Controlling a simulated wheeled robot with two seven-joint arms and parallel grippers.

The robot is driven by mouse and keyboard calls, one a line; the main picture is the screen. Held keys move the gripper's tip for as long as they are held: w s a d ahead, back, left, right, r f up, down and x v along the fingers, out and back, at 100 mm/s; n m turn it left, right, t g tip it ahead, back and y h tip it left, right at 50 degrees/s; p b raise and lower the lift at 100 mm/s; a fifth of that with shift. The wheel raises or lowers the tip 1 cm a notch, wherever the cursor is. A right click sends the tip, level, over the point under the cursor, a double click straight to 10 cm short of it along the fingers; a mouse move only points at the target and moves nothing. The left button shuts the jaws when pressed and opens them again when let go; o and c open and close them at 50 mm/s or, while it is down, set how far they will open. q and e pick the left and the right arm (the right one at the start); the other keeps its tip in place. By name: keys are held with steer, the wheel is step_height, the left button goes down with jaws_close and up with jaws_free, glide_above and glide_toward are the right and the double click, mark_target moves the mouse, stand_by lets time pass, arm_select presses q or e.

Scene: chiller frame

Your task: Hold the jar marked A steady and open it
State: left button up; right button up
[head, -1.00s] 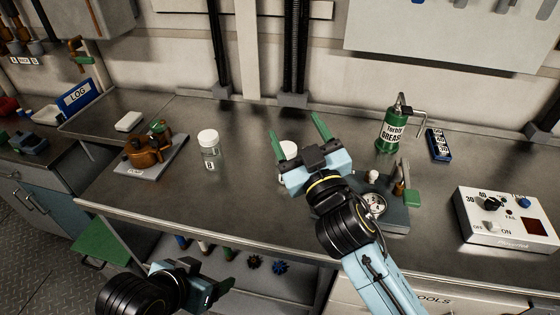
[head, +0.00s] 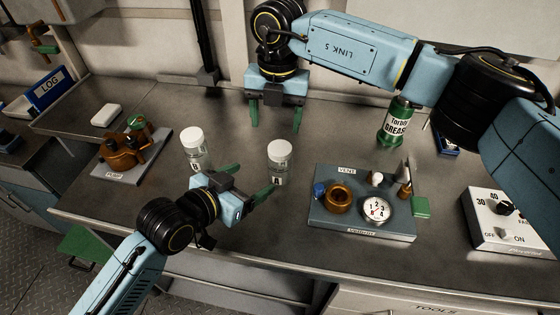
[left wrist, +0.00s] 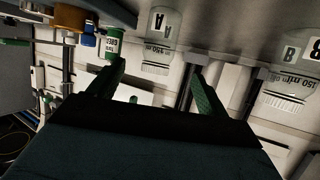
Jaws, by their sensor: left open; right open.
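Jar A (head: 278,174), clear with a white lid, stands upright on the bench in the head view. Its A label shows in the left wrist view (left wrist: 160,28), ahead of and between the fingers. My left gripper (head: 258,177) is open just left of jar A, its green fingers pointing at it; it also shows in the left wrist view (left wrist: 158,68). The fingers do not visibly touch the jar. My right gripper (head: 275,127) is open and empty, fingers down, above and behind jar A's lid (head: 280,150).
A similar jar (head: 193,150), marked B in the left wrist view (left wrist: 298,65), stands left of jar A. The pump (head: 124,150) is farther left. A grey valve plate (head: 335,225) lies to the right, with a green grease can (head: 394,126) behind. Bare bench lies in front.

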mark_target(282, 161)
steer(key=shift+w+d+r, duration=0.2)
steer(key=shift+w+d, duration=0.05)
steer(key=shift+d, duration=0.15)
steer(key=shift+h, duration=0.3)
arm_select(q)
steer(key=x, duration=1.3)
steer(key=shift+w+d, duration=0.15)
steer(key=shift+d, duration=0.05)
arm_select(e)
steer(key=shift+s, duration=0.1)
arm_select(q)
jaws_close()
arm_select(e)
steer(key=m, duration=0.5)
steer(key=shift+a, duration=0.1)
steer(key=m, duration=0.4)
steer(key=shift+f, duration=4)
